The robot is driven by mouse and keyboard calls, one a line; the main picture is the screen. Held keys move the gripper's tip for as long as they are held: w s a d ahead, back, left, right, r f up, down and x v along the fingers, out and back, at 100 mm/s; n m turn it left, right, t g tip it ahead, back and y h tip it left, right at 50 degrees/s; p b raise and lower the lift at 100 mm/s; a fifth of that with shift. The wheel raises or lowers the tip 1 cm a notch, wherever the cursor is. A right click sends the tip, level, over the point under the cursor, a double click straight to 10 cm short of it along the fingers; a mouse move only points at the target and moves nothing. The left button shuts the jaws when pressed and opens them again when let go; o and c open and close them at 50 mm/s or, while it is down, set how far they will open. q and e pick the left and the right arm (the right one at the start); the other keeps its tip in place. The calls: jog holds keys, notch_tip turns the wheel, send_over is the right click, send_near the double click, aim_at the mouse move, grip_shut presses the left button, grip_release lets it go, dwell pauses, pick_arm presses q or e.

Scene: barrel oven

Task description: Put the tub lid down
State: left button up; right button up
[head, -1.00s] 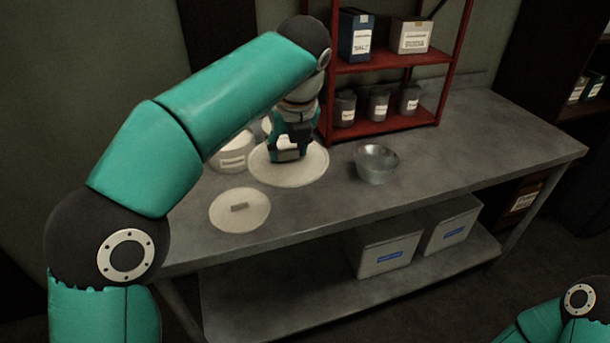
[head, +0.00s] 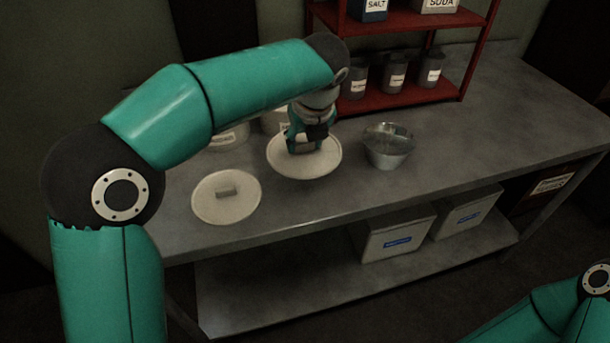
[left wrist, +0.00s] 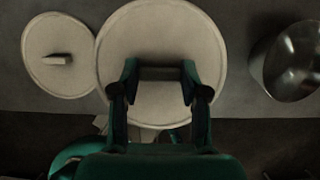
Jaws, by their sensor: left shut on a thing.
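My left gripper (head: 308,146) is shut on the handle of a round, pale tub lid (head: 325,166), gripping it from above. The lid lies roughly level over the counter; I cannot tell whether it touches the surface. In the left wrist view the held lid (left wrist: 160,30) fills the middle, with the gripper's fingers (left wrist: 160,72) on either side of its handle. A second pale lid (head: 210,205) with a bar handle lies on the counter to the left; it also shows in the left wrist view (left wrist: 45,75). My right gripper is out of view.
A metal bowl (head: 388,147) stands right of the held lid. Pale tubs (head: 230,138) stand behind, partly hidden by my arm. A red rack (head: 410,98) with dark canisters is at the back. The counter (head: 500,120) right of the bowl is clear. White bins (head: 390,238) sit below.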

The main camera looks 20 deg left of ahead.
aim_at(304, 181)
pick_arm(q)
notch_tip(304, 181, down, 8)
jog(key=shift+s+f+b, duration=0.15)
jog(key=shift+f+b, duration=0.05)
jog(key=shift+b, duration=0.55)
jog(key=shift+f, duration=0.1)
jog(key=o, duration=1)
jog(key=p+v, duration=0.2)
jog(key=v, duration=1)
